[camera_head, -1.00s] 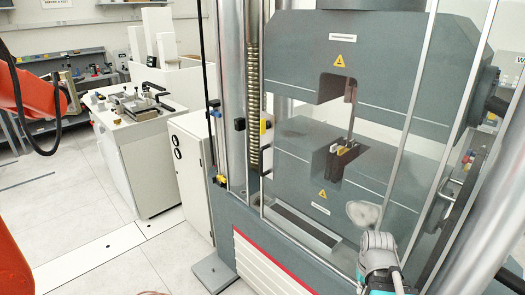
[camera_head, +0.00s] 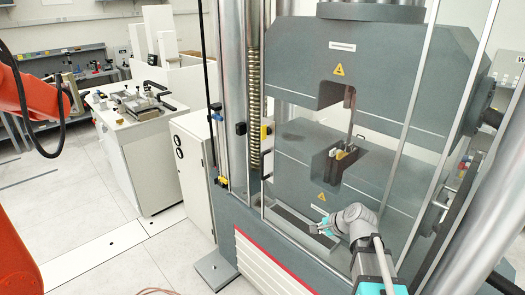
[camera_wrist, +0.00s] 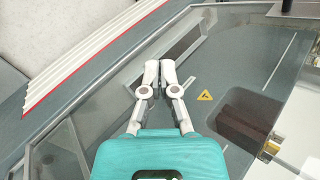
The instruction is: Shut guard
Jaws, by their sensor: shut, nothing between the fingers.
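The guard is a clear panel with slim metal edges on the front of the grey testing machine; one upright edge (camera_head: 408,130) runs down the right half of the head view. Whether the guard is fully shut is hard to tell, because the panel is see-through. My gripper (camera_head: 314,229) is low in front of the machine, left of that edge, pointing left near the dark slot below the lower grip block. In the wrist view my gripper (camera_wrist: 159,72) has its fingers together with nothing between them, above the machine's grey base. Contact with the guard cannot be told.
A thin specimen (camera_head: 351,115) stands upright between the upper and lower grip blocks. A ribbed white panel with a red edge (camera_wrist: 95,55) shows in the wrist view. A white cabinet (camera_head: 193,165) and a bench with fixtures (camera_head: 140,110) stand at left; the floor between is clear.

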